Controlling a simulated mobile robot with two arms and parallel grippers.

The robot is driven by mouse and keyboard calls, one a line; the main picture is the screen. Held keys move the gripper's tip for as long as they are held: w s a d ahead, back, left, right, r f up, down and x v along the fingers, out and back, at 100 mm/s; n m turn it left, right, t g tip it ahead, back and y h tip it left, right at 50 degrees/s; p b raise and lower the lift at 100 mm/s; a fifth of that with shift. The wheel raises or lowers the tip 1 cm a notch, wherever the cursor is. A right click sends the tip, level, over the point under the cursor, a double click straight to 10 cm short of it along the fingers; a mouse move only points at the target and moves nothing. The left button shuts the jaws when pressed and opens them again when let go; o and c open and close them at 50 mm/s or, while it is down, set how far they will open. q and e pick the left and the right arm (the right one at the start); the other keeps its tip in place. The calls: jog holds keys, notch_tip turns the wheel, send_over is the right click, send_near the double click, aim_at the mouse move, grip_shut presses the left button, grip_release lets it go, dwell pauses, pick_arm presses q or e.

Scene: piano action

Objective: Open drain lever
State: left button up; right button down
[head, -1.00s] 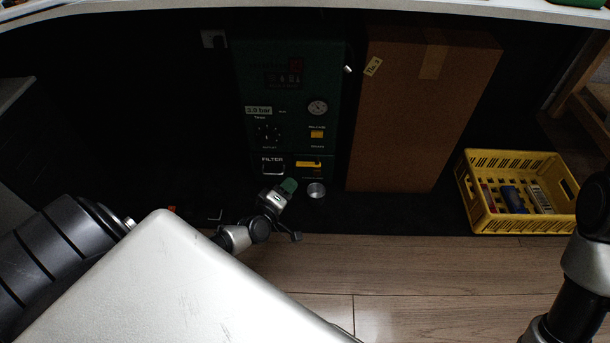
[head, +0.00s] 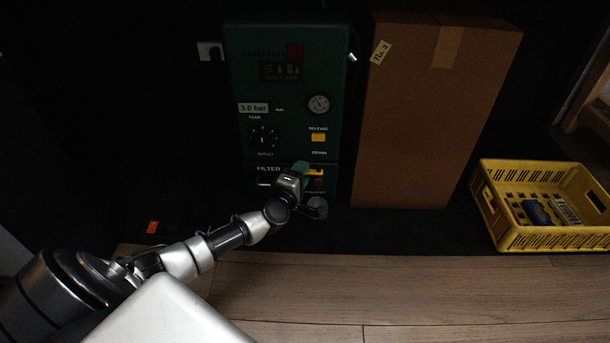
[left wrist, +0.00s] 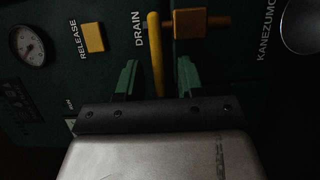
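The yellow drain lever (head: 316,172) is at the lower front of the dark green compressor unit (head: 340,95), under the DRAIN label. In the left wrist view the lever (left wrist: 155,45) is a thin yellow bar beside an orange-yellow valve body (left wrist: 190,23). My left gripper (head: 301,168) is at the lever. Its two green fingers (left wrist: 158,72) are apart, with the lever's end between them. There is a gap on each side, so it does not look clamped. The gripper partly hides the lever in the head view. My right gripper is not in view.
A tall cardboard box (head: 435,110) stands just right of the unit. A yellow crate (head: 548,240) holding a few items is farther right. A round silvery cup (head: 318,208) sits below the valve, near my gripper. The wooden floor (head: 400,290) in front is clear.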

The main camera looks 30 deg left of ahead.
pick_arm(q)
jog(key=shift+w+a+b, duration=0.2)
jog(key=shift+w+b, duration=0.2)
jog(key=shift+w, duration=0.85)
grip_shut()
